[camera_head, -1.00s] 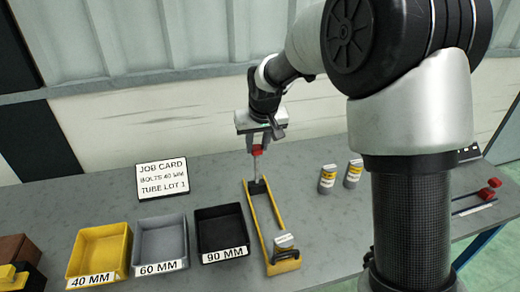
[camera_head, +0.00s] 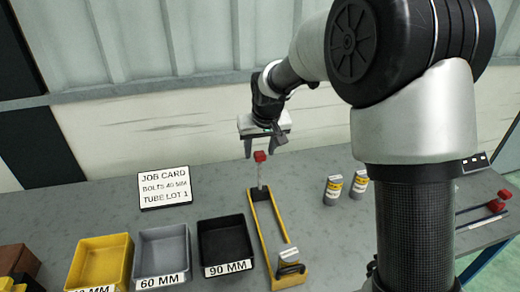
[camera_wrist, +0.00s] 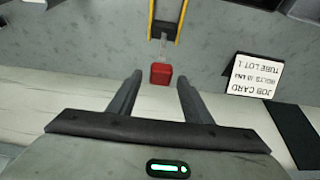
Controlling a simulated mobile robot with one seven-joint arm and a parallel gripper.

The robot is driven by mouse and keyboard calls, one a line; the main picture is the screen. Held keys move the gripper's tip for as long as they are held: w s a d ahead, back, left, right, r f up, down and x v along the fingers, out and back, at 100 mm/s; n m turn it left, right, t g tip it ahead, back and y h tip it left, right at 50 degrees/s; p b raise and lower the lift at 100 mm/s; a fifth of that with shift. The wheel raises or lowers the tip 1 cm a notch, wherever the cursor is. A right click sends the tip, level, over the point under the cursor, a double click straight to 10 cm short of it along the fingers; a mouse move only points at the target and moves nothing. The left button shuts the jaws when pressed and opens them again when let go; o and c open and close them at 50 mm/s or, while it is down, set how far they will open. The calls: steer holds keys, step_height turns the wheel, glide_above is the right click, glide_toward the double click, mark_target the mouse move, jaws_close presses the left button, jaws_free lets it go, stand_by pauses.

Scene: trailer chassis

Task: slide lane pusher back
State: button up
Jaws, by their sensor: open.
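The lane pusher is a thin upright rod with a red knob (camera_head: 260,157) on top, at the far end of a lane with yellow side rails (camera_head: 279,222). My gripper (camera_head: 262,155) is open and empty, raised just above and behind the knob in the head view. In the wrist view the red knob (camera_wrist: 161,73) lies beyond and between the two fingertips (camera_wrist: 158,80), with no finger seen touching it. The lane's yellow rails (camera_wrist: 151,18) show at the top edge there. A dark block with a pale top (camera_head: 290,262) sits at the lane's near end.
Yellow (camera_head: 101,258), grey (camera_head: 161,250) and black (camera_head: 226,243) bins stand left of the lane, the black one labelled 90 MM. A job card (camera_head: 165,187) stands behind them. Two labelled cylinders (camera_head: 333,189) stand to the right. The wall is close behind my gripper.

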steer(key=shift+r, duration=0.15)
steer(key=v, duration=1.7)
steer(key=shift+p, duration=0.3)
steer(key=shift+s+d+r, duration=0.1)
steer(key=shift+d, duration=0.05)
steer(key=s+d+r+m+p, duration=0.1)
steer(key=s+d+r+p, duration=0.3)
steer(key=s+d, duration=0.55)
steer(key=s+d+m, duration=0.1)
steer(key=s+d, duration=0.1)
steer(key=s, duration=0.6)
steer(key=s+d+f+m+t+h+p, duration=0.1)
steer(key=s+d, duration=0.2)
steer(key=s, duration=0.4)
steer(key=shift+s+d+f, duration=0.2)
steer(key=shift+s, duration=0.15)
